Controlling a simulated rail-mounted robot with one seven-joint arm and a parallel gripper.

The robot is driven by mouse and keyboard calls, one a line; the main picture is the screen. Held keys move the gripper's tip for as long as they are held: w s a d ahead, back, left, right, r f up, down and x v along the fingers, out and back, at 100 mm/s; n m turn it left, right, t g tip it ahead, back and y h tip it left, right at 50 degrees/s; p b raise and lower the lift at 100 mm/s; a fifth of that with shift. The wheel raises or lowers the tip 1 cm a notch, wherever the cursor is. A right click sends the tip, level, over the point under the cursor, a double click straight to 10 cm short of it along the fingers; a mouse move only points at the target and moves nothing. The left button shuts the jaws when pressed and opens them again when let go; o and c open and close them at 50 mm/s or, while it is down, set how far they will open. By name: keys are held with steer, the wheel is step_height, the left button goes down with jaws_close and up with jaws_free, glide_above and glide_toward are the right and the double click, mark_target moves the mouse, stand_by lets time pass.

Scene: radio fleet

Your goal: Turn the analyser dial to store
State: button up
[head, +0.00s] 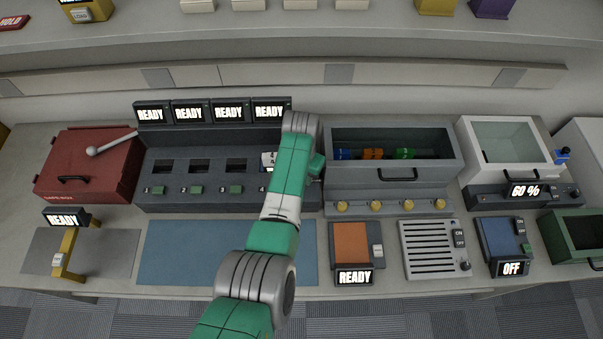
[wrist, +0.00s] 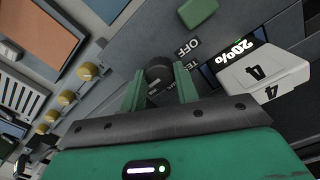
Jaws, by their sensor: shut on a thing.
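In the wrist view a round black dial (wrist: 158,70) sits on a dark grey panel. My gripper (wrist: 159,77) is shut on it, with one green finger on each side. An OFF label (wrist: 188,47) is printed beside the dial; other lettering near it is partly covered by the fingers, and I cannot tell where the dial points. In the head view my own arm hides the dial and the fingers, at the right end of the charger (head: 215,196).
A white radio pack marked 4 (wrist: 265,75), with a 20% display, stands close beside my gripper. A grey bin unit (head: 390,175) with yellow knobs (head: 376,205) is right of the arm. A red box (head: 88,165) stands left. The blue mat (head: 190,255) is clear.

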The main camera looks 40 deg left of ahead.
steer(key=shift+r, duration=0.1)
steer(key=o, duration=1)
steer(key=shift+c, duration=0.2)
step_height(320, 180, up, 8)
steer(key=shift+f+p, duration=0.15)
steer(key=shift+p, duration=0.75)
